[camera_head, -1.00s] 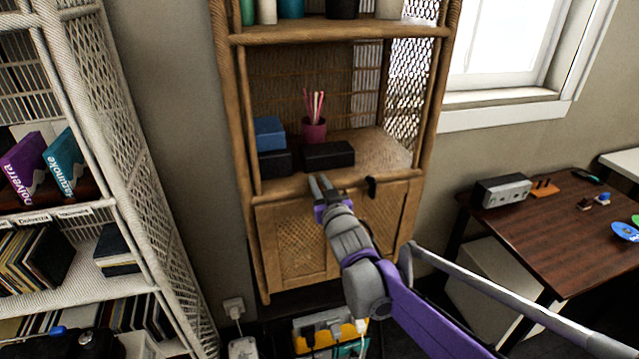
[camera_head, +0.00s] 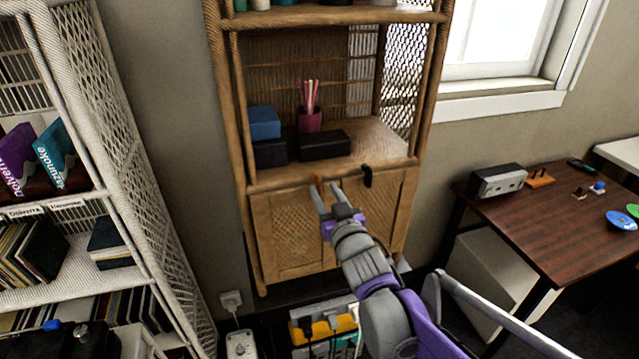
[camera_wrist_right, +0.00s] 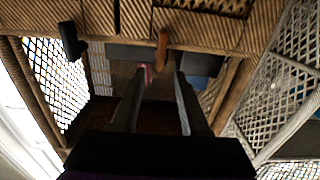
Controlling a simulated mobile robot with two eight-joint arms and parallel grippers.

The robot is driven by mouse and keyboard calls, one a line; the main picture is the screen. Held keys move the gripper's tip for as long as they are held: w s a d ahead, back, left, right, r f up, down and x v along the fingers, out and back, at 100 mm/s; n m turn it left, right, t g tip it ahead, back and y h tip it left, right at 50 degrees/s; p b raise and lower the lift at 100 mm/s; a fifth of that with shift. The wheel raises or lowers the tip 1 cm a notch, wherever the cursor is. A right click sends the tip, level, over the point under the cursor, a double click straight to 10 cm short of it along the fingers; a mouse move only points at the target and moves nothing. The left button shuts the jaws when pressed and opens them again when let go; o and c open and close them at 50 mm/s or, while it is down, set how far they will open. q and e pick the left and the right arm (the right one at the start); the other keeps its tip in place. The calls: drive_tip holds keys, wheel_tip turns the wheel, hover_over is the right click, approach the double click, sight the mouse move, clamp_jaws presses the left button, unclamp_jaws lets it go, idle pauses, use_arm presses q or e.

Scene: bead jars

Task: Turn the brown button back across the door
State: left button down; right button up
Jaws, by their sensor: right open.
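The brown button (camera_head: 319,184) is a small orange-brown bar at the top of the wicker cabinet's lower doors (camera_head: 297,235). In the right wrist view the button (camera_wrist_right: 162,48) stands lengthways, crossing the wooden edge by the shelf opening. My right gripper (camera_head: 326,187) is open and empty, its fingers pointing at the cabinet just below the button. In the right wrist view its fingertips (camera_wrist_right: 158,74) lie either side of the button's line; I cannot tell whether they touch it. My left gripper is not in view.
A black catch (camera_head: 367,177) sits right of the button. Dark boxes (camera_head: 325,145) and a pink pencil cup (camera_head: 309,120) stand on the shelf above. A white wicker shelf (camera_head: 130,170) is at left, a dark table (camera_head: 550,215) at right. A power strip (camera_head: 325,325) lies below.

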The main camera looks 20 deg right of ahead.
drive_tip(key=shift+s, duration=1.1)
drive_tip(key=s+f+g, duration=1.2)
drive_tip(key=s+f, duration=1)
drive_tip(key=s, duration=0.4)
drive_tip(key=shift+s+d+m+h, duration=0.2)
drive_tip(key=shift+m+h, duration=0.1)
